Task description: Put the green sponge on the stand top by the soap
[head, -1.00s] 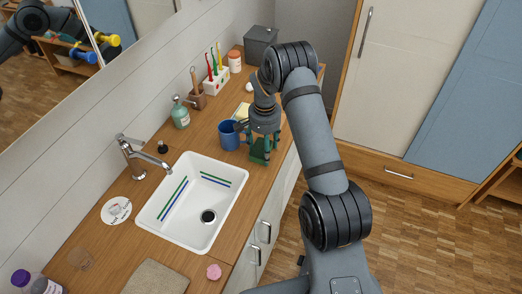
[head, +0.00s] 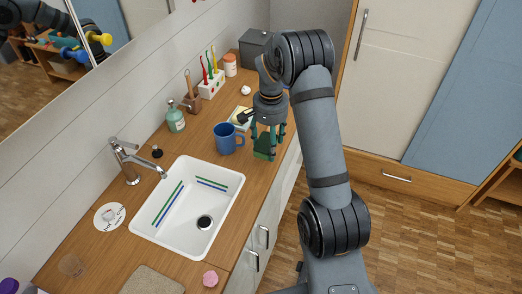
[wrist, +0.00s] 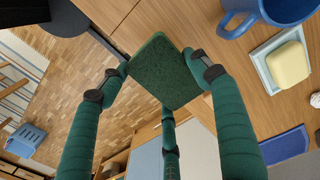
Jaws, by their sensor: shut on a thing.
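My gripper (head: 267,141) is shut on the green sponge (head: 262,152), near the front edge of the wooden stand top (head: 208,140). In the wrist view the sponge (wrist: 166,72) is a dark green block pinched between the fingers, with the stand top's edge behind it. I cannot tell whether it touches the wood. The pale yellow soap (wrist: 289,65) lies on a light dish (wrist: 265,59), right of the sponge in the wrist view.
A blue mug (head: 228,139) stands close to the left of my gripper. A green soap bottle (head: 175,119), a toothbrush holder (head: 211,84) and a white sink (head: 153,225) are farther left. A flat blue thing (wrist: 285,145) lies on the wood in the wrist view.

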